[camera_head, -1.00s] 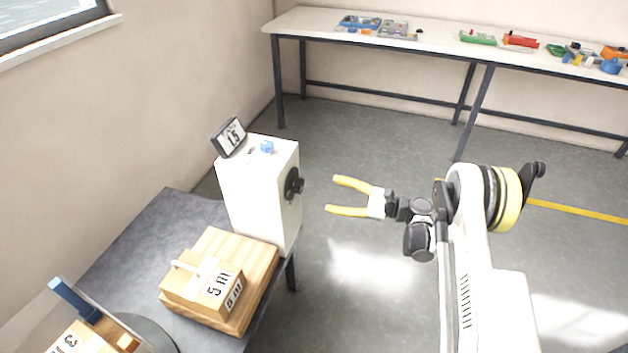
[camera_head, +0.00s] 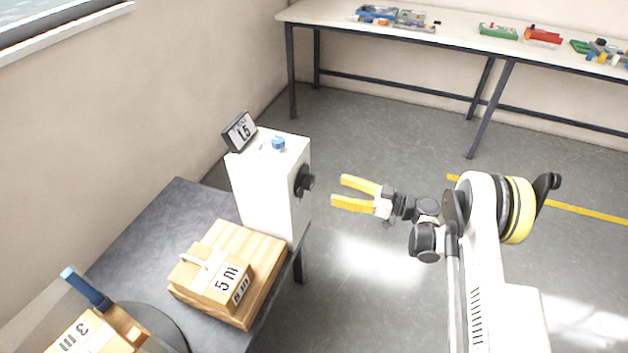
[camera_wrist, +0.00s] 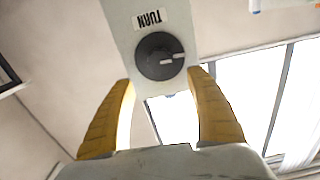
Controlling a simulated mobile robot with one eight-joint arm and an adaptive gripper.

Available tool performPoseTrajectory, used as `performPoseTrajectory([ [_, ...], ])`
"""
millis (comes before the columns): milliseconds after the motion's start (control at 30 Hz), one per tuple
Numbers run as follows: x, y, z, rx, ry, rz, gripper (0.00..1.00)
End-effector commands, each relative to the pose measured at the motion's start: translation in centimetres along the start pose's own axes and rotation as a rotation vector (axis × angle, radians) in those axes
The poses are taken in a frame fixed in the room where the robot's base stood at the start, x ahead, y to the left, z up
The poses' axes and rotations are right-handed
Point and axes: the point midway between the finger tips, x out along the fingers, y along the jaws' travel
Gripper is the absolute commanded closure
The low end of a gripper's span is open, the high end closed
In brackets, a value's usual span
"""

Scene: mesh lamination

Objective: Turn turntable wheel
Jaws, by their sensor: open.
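The wheel is a round black knob (camera_head: 304,180) on the right side face of a white box (camera_head: 268,205). In the wrist view the knob (camera_wrist: 159,56) has a white mark pointing right, and a label reading TURN (camera_wrist: 150,18) appears upside down above it. My gripper (camera_head: 339,191) has yellow fingers and is open and empty. It is to the right of the knob, a short gap away, with its fingers pointing at it. In the wrist view the knob appears between and just beyond the fingertips (camera_wrist: 161,76).
A bench (camera_head: 460,43) with parts stands behind. Open floor surrounds my arm.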

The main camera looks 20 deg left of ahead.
Motion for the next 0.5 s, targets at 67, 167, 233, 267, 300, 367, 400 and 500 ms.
performPoseTrajectory([
  [67,1.3,-0.1,0.2,0.001,0.000,-0.003,0.34],
  [167,3.2,-0.1,0.3,0.002,0.000,-0.004,0.34],
  [233,4.7,-0.1,0.4,0.002,0.000,-0.004,0.34],
  [267,5.3,-0.1,0.3,0.002,0.000,-0.004,0.34],
  [300,6.1,-0.1,0.3,0.003,0.000,-0.003,0.34],
  [367,7.2,-0.1,0.3,0.003,0.000,-0.003,0.34],
  [400,7.8,-0.1,0.3,0.003,0.000,-0.002,0.34],
  [500,9.1,-0.1,0.2,0.003,0.000,-0.002,0.34],
])
